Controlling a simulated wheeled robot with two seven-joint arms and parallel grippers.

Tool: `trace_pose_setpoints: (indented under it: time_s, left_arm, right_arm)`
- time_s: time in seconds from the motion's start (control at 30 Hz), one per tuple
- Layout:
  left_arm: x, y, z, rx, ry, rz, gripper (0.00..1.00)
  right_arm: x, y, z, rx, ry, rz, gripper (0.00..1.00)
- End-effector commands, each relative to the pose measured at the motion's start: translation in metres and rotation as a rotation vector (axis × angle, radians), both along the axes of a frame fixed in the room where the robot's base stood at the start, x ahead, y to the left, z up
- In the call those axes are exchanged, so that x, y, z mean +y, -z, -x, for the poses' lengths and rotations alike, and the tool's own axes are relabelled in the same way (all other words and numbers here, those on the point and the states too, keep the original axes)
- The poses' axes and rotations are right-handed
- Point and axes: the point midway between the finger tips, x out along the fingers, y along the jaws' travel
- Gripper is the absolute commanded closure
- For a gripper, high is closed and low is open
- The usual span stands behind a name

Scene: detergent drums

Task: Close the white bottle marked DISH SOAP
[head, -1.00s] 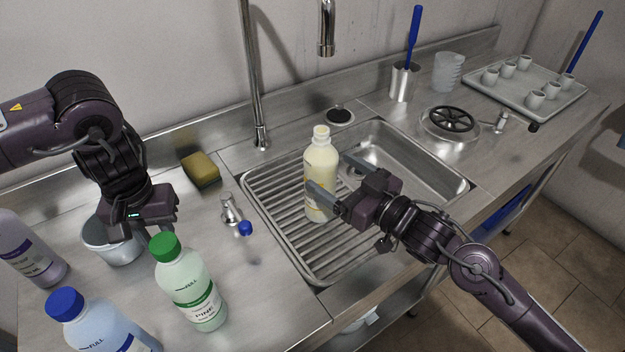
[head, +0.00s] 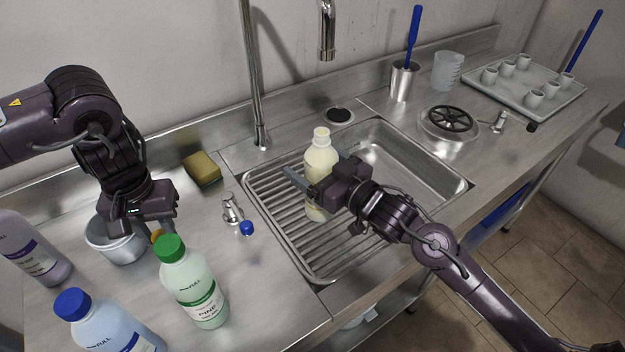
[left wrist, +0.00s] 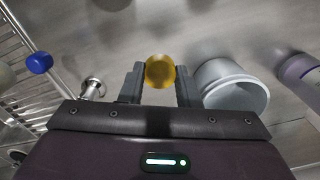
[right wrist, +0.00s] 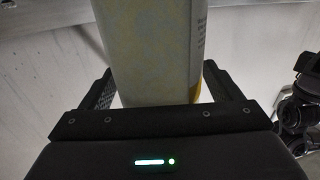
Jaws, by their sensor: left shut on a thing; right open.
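The white, cream-looking bottle (head: 321,158) stands upright on the ribbed drainer of the sink, its neck open and uncapped. Its lettering is not readable here. My right gripper (head: 312,168) is open, with its fingers on either side of the bottle's body; in the right wrist view the bottle (right wrist: 152,45) fills the space between them. I cannot tell whether the fingers touch it. My left gripper (head: 152,230) is shut on a yellow-orange cap (left wrist: 160,72), held over the left counter near the grey tub. In the head view the cap is mostly hidden.
A grey tub (head: 117,250), green-capped bottle (head: 196,290), blue-capped bottle (head: 108,325) and purple bottle (head: 30,248) crowd the left counter. A sponge (head: 202,168) and small tap with blue knob (head: 235,212) lie between. The tall faucet (head: 252,80) rises behind the sink.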

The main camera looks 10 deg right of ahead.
Motion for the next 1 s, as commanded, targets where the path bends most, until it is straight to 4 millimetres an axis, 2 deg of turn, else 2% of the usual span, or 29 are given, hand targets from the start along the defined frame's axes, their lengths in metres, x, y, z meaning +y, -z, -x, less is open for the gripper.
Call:
trace_pose_setpoints:
  time_s: [0.27, 0.8, 0.83, 1.0]
  left_arm:
    - [-0.0001, 0.0003, 0.0000, 0.000, 0.000, 0.000, 0.94]
    - [-0.0001, 0.0001, 0.0000, 0.000, 0.000, 0.000, 0.94]
    - [-0.0001, 0.0001, 0.0000, 0.000, 0.000, 0.000, 0.94]
    - [0.0000, 0.0001, 0.0000, 0.000, 0.000, 0.000, 0.94]
  right_arm:
    - [0.0000, 0.0005, 0.0004, 0.001, 0.000, 0.001, 0.15]
    - [-0.0003, -0.0019, 0.0003, -0.004, 0.000, -0.003, 0.85]
    - [-0.0003, -0.0019, 0.0003, -0.004, 0.000, -0.003, 0.88]
    - [-0.0002, -0.0028, 0.0002, -0.005, 0.000, -0.002, 0.88]
